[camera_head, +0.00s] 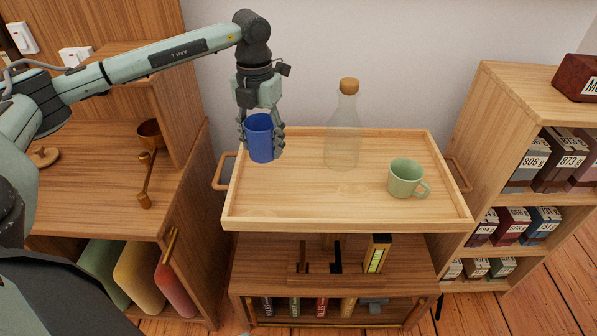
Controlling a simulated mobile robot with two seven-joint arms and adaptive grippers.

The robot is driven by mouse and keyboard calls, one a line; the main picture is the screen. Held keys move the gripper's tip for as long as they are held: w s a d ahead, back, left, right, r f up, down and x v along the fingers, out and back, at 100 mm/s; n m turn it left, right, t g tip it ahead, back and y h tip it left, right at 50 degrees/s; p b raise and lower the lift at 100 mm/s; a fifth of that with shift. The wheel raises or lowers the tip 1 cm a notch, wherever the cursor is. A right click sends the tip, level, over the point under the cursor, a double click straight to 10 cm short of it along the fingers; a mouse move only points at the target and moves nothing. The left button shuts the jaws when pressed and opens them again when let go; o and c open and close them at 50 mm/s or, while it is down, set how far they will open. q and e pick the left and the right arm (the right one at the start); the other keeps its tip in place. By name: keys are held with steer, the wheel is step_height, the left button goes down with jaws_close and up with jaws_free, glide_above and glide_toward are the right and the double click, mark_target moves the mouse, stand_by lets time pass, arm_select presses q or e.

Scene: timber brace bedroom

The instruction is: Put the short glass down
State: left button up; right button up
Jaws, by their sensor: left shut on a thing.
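The short glass (261,141) is a blue tumbler. My left gripper (262,130) is shut on it, with fingers on both sides, pointing down. The glass is upright over the back left part of a wooden tray top (290,205). I cannot tell whether its base touches the tray or hangs a little above it. My right gripper is not in view.
On the tray top stand a clear corked bottle (343,130) at the back middle and a green mug (405,178) at the right. The tray's front left is clear. A raised rim surrounds it. Shelves with boxes (530,160) stand at right, a wooden desk (90,190) at left.

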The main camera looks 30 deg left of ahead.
arm_select(q)
glide_above(288, 189)
steer(key=f, duration=0.1)
steer(key=a+f, duration=0.1)
steer(key=f, duration=0.1)
steer(key=shift+d+f, duration=0.35)
steer(key=shift+d, duration=0.15)
steer(key=shift+f+p, duration=0.3)
steer(key=shift+f, duration=1.65)
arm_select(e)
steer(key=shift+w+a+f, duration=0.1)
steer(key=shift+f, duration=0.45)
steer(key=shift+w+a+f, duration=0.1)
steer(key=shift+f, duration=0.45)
arm_select(q)
steer(key=shift+f, duration=0.15)
steer(key=o, duration=0.9)
steer(key=shift+c, duration=0.2)
steer(key=o, duration=0.5)
steer(key=shift+c, duration=0.2)
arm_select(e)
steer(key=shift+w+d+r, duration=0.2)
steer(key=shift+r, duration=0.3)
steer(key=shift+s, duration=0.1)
